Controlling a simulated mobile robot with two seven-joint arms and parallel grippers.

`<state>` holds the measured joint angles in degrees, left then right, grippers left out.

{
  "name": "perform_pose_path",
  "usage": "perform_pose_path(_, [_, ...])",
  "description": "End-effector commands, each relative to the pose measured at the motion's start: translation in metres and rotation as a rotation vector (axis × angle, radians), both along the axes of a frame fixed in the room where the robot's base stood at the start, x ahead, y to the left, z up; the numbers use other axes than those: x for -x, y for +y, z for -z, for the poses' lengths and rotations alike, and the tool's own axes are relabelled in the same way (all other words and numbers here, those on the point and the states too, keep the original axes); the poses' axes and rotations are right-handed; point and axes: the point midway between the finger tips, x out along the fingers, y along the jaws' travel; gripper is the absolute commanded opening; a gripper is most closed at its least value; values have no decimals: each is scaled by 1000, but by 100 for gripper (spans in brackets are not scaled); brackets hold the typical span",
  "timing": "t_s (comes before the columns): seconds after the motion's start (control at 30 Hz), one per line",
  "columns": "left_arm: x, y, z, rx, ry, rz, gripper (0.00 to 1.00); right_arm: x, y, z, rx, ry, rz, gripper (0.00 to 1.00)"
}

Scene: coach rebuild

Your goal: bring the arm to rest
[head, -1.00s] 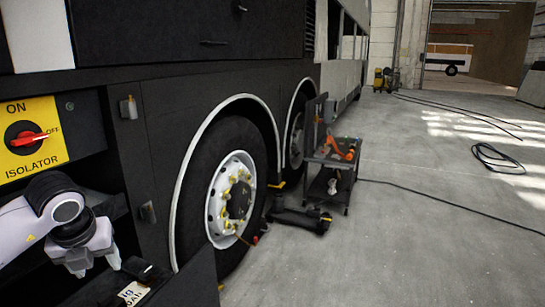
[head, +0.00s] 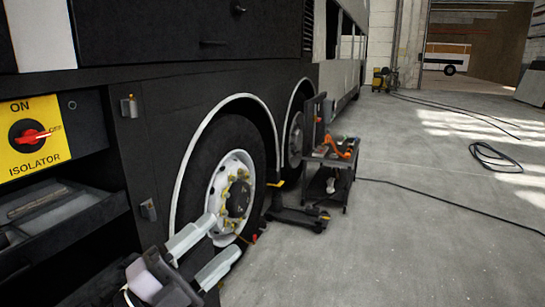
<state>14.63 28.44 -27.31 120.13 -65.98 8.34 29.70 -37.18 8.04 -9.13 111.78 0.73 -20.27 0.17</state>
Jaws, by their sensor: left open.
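My left gripper (head: 212,252) shows at the bottom of the head view, in front of the lower part of the coach's near wheel (head: 231,197). Its two pale fingers are spread apart with nothing between them. The wrist behind it is dark, and the rest of the arm is cut off by the lower frame edge. The gripper looks apart from the wheel, though the exact gap cannot be told. My right gripper is not in view.
The dark coach side (head: 150,95) fills the left, with a yellow isolator panel (head: 33,138) and red switch above an open compartment (head: 50,210). A tool trolley (head: 328,170) and a low jack (head: 298,217) stand by the wheels. The concrete floor (head: 420,240) at right is mostly clear, with cables lying on it.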

Motion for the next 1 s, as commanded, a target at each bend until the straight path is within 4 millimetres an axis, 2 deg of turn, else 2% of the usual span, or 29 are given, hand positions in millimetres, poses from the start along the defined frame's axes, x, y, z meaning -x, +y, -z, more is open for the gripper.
perform_pose_path(0.13, [-10,42,9,247,168,-191,58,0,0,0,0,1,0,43])
perform_pose_path(0.23, [-15,73,30,384,313,-336,58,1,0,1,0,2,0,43])
perform_pose_path(0.37, [-12,113,77,525,549,-533,58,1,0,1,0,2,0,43])
perform_pose_path(0.47, [3,138,123,596,759,-680,58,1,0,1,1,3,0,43])
perform_pose_path(0.6, [43,158,192,640,1082,-860,58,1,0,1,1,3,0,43])
perform_pose_path(0.7, [80,162,231,633,1302,-950,58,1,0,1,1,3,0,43])
perform_pose_path(0.8, [114,161,259,611,1483,-1009,58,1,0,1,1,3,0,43])
perform_pose_path(1.0, [175,153,291,545,1771,-1065,58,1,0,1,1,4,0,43])
